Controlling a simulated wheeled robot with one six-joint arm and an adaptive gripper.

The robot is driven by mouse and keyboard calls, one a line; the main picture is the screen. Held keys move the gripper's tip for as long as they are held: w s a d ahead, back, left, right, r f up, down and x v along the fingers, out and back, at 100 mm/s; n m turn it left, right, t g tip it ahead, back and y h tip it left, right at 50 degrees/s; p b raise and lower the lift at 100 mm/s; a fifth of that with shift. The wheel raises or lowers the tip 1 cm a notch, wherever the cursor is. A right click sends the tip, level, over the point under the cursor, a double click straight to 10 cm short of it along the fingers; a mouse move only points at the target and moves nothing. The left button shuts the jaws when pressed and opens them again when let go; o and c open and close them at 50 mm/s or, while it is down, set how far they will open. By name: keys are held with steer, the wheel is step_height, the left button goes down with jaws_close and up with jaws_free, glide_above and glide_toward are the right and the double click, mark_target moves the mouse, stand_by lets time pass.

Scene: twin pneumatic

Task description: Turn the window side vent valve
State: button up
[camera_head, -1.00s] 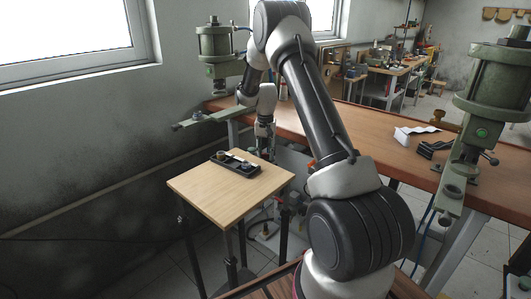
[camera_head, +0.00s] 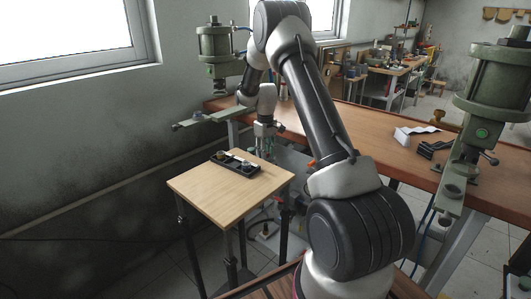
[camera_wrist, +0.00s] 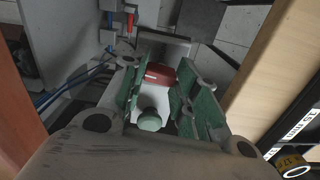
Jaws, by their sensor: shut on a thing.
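My gripper (camera_head: 265,150) points down between the small wooden table and the long workbench, below the window-side press. In the wrist view, its two green-padded fingers (camera_wrist: 161,80) stand on either side of a red valve handle (camera_wrist: 160,74) and are shut on it. A pale plate or body and a round green knob (camera_wrist: 150,120) show between the fingers, nearer the camera. In the head view the handle is too small and too hidden by my gripper to make out.
The small wooden table (camera_head: 215,196) carries a black tray (camera_head: 236,165) with small parts. The workbench edge (camera_head: 385,165) runs close on the right. The window-side press (camera_head: 220,55) stands behind. Blue hoses (camera_wrist: 68,85) and red and blue fittings (camera_wrist: 120,20) lie near the fingers.

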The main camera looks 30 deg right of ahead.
steer(key=shift+n, duration=0.7)
steer(key=o, duration=1)
steer(key=shift+r, duration=0.1)
step_height(320, 180, up, 12)
steer(key=shift+f, duration=0.1)
